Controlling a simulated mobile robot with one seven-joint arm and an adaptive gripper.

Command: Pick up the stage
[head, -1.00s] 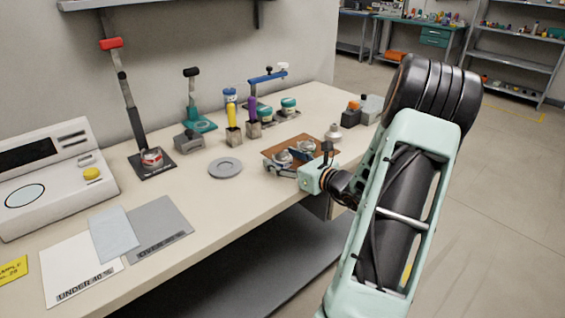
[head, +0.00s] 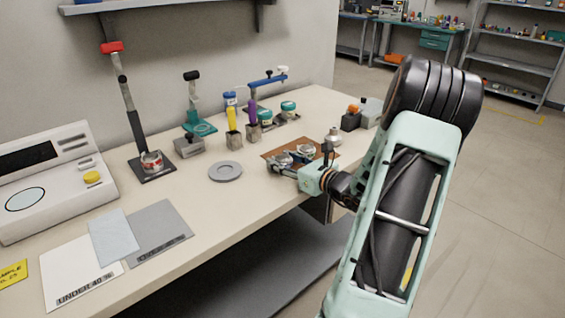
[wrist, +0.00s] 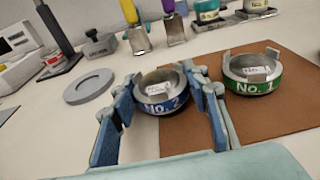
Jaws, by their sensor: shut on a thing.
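The stage labelled No. 2 (wrist: 160,92) is a metal cup with a blue label band, and it sits between the fingers of my gripper (wrist: 165,105) in the wrist view. The fingers are shut on its sides. I cannot tell whether its base touches the surface below. A second stage, labelled No. 1 (wrist: 251,72), has a green band and stands upright on the brown mat (wrist: 290,110), just right of my gripper. In the head view my gripper (head: 290,163) is low over the bench's front edge, partly hidden by my wrist.
A grey ring plate (head: 225,171) lies left of my gripper on the bench. Behind stand yellow- and purple-handled tools (head: 252,122), teal-lidded jars (head: 288,108) and a blue-armed stand (head: 266,80). A small metal bottle (head: 333,138) is to the right. The bench's front middle is clear.

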